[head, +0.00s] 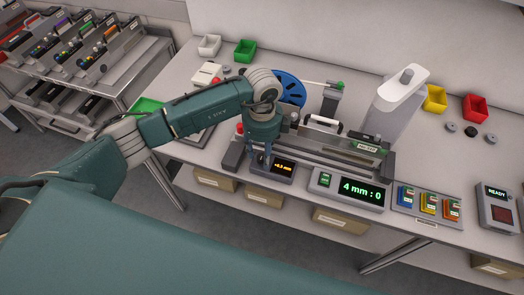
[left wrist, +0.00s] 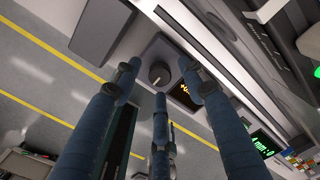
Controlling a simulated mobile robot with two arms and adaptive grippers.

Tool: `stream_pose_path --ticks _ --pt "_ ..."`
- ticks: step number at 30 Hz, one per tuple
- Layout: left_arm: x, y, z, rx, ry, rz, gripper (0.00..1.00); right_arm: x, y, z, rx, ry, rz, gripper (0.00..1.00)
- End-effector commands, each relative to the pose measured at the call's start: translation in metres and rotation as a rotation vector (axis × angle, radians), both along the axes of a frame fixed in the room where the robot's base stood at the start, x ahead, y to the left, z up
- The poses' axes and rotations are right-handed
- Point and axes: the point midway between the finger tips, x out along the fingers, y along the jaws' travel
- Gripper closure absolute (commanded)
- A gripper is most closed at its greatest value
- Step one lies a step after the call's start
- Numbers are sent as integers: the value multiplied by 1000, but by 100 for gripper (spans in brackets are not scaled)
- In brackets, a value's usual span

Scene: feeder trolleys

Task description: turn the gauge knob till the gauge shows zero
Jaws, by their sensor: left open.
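The gauge (head: 284,168) is a dark grey box at the front edge of the bench. Its orange display shows a small plus reading, about +0.3 mm, though the digits are hard to read. In the left wrist view, the round grey gauge knob (left wrist: 159,74) has a pale pointer line and sits beside the partly hidden display (left wrist: 184,94). My left gripper (head: 262,158) points down over the knob end of the gauge. In the left wrist view, its fingers (left wrist: 158,82) are spread around the knob, open and apparently not touching it. My right gripper is out of view.
Behind the gauge stand a grey rail fixture (head: 330,160) and a blue reel (head: 290,88). To its right are a green "4 mm : 0" display (head: 348,190), coloured blocks (head: 428,203) and a READY box (head: 497,207). Cardboard boxes (head: 341,221) sit below.

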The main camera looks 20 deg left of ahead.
Motion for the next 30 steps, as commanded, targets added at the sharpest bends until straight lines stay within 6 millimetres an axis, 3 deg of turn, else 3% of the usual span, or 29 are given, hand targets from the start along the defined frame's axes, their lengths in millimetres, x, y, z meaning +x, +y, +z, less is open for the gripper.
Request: stream_pose_path --ticks 12,18,30 --pt "0 0 -9 0 -1 -1 60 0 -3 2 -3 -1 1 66" --pt "0 0 -9 0 -1 -1 100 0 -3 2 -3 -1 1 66" --pt "0 0 -8 -2 -1 -5 100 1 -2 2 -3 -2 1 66"
